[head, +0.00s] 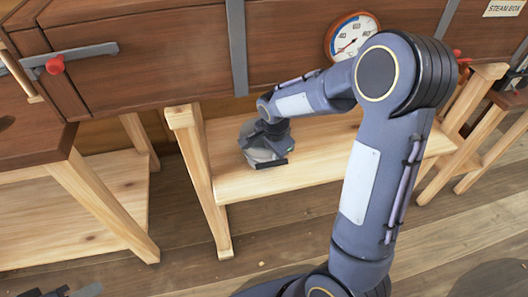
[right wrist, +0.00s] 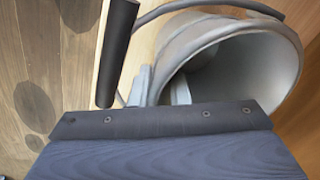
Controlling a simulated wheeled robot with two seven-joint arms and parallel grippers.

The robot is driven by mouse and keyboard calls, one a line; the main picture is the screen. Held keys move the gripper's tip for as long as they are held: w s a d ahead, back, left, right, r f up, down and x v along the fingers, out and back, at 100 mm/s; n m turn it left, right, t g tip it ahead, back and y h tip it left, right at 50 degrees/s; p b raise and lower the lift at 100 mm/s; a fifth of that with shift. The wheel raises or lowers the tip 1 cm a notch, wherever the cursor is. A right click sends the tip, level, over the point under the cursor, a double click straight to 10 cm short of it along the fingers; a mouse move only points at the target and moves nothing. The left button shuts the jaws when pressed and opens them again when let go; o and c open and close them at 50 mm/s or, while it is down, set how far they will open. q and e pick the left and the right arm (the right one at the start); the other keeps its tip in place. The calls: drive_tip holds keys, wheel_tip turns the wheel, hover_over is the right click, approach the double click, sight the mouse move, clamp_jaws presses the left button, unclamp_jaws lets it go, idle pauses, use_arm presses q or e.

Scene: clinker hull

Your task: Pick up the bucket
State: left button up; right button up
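The grey metal bucket (head: 262,148) is on the pale lower wooden shelf under the steam box, partly hidden by my right gripper (head: 266,150). In the right wrist view the bucket (right wrist: 245,65) shows its open round mouth, with a thin wire handle and a dark bar (right wrist: 117,50), perhaps its grip, at left. A dark screwed plate, likely part of my gripper, crosses in front of the bucket. The fingers' spread and any contact with the handle are unclear. Dark tips at the lower left edge of the head view seem to be my left gripper (head: 66,291), mostly cut off.
The brown steam box (head: 165,62) with a round dial (head: 352,36) hangs low over the shelf (head: 320,157). A shelf leg (head: 207,180) stands just left of the bucket. A wooden bench (head: 98,205) is at left. The plank floor in front is mostly open.

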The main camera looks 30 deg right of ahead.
drive_tip(key=shift+f, duration=0.15)
clamp_jaws()
idle(0.4)
